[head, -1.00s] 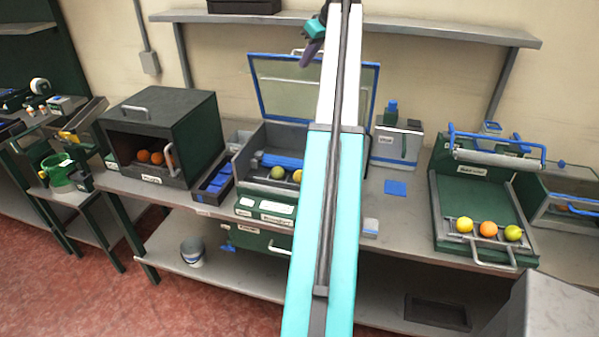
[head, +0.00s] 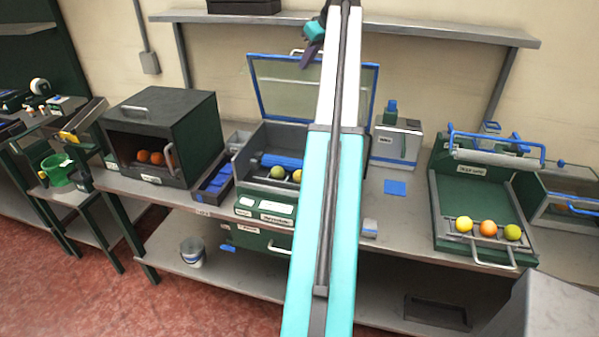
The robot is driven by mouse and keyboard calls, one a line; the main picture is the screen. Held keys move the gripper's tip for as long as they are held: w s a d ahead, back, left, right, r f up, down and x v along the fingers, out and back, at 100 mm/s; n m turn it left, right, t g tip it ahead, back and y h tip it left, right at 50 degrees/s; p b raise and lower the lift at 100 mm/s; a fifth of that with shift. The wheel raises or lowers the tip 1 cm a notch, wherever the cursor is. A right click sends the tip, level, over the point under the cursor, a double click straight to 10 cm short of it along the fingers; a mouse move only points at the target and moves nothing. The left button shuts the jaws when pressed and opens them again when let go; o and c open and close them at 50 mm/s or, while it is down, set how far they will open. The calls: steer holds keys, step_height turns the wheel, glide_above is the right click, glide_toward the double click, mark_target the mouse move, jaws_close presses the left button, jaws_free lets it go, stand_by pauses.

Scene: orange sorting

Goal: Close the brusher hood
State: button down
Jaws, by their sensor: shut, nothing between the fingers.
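The brusher, a green and grey machine (head: 244,208), stands on the middle bench. Its hood, a clear panel in a blue frame (head: 288,88), is raised and leans back towards the wall. Inside the open box are a blue roller (head: 283,160), a yellow-green fruit (head: 278,172) and part of a yellow-orange fruit (head: 297,176). My arm crosses in front and hides the right part of the machine and part of the hood. My gripper (head: 307,56) is small and dark, above the hood's top edge in the picture. It is shut and empty; whether it touches the hood cannot be told.
A wall shelf (head: 440,32) runs behind the hood. A dark green box with oranges (head: 190,105) stands left, next to a blue tray (head: 213,187). A white and blue bottle unit (head: 397,145) is close at right. Further right is a green sloped station with three fruits (head: 475,195).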

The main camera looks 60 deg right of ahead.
steer(key=shift+f, duration=0.45)
